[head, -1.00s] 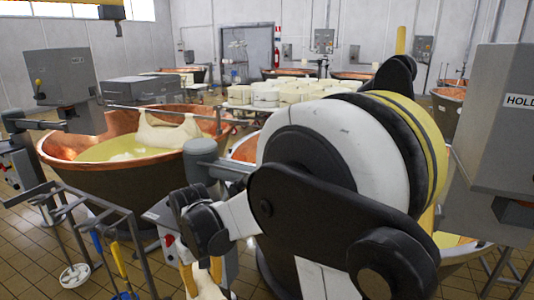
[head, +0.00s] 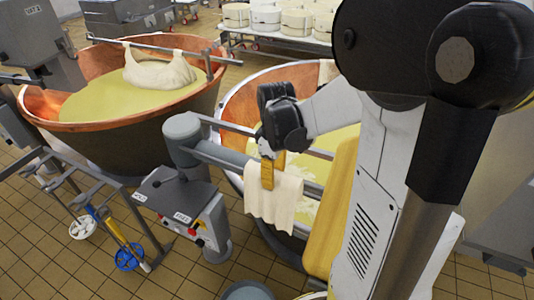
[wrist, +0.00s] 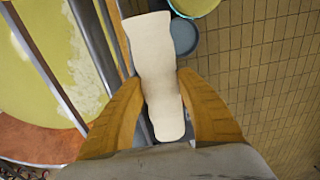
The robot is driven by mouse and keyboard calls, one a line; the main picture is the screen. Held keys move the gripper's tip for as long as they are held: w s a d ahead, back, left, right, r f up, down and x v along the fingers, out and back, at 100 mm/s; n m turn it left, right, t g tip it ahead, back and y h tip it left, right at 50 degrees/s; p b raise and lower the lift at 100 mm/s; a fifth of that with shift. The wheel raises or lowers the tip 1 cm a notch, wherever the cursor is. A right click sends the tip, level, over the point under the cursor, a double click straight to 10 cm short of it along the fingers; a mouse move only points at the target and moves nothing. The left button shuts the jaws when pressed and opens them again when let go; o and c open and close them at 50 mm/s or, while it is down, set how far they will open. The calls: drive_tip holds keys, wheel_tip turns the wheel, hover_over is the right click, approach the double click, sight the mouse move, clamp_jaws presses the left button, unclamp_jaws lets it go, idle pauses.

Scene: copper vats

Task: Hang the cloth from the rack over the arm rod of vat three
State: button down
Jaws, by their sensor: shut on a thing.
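My gripper (head: 268,173) points down with its orange fingers shut on the cream cloth (head: 285,203). In the wrist view the cloth (wrist: 158,80) lies between the two fingers (wrist: 165,115). In the head view the cloth hangs in front of the grey arm rod (head: 225,157) of the near vat (head: 232,105) and hides part of it. In the wrist view the rod (wrist: 118,42) runs just left of the cloth and partly under it. I cannot tell whether the cloth rests on the rod or has a fold behind it.
A control box (head: 190,215) stands left of the cloth. A rack (head: 75,195) with hanging tools is at lower left. Another copper vat (head: 130,145) with a draped pale mass is at upper left. A bucket (head: 247,291) stands on the floor below.

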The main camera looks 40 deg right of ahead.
drive_tip(key=shift+w+d+r, duration=0.1)
drive_tip(key=shift+w+d, duration=0.1)
drive_tip(key=shift+d, duration=0.65)
drive_tip(key=w+d, duration=0.3)
drive_tip(key=d, duration=0.3)
drive_tip(key=shift+w+d+b, duration=0.2)
drive_tip(key=shift+w+b, duration=0.15)
drive_tip(key=shift+b, duration=0.05)
drive_tip(key=shift+f, duration=0.2)
drive_tip(key=shift+f+b, duration=1.3)
drive_tip(key=shift+f+b, duration=1.85)
drive_tip(key=shift+f, duration=0.4)
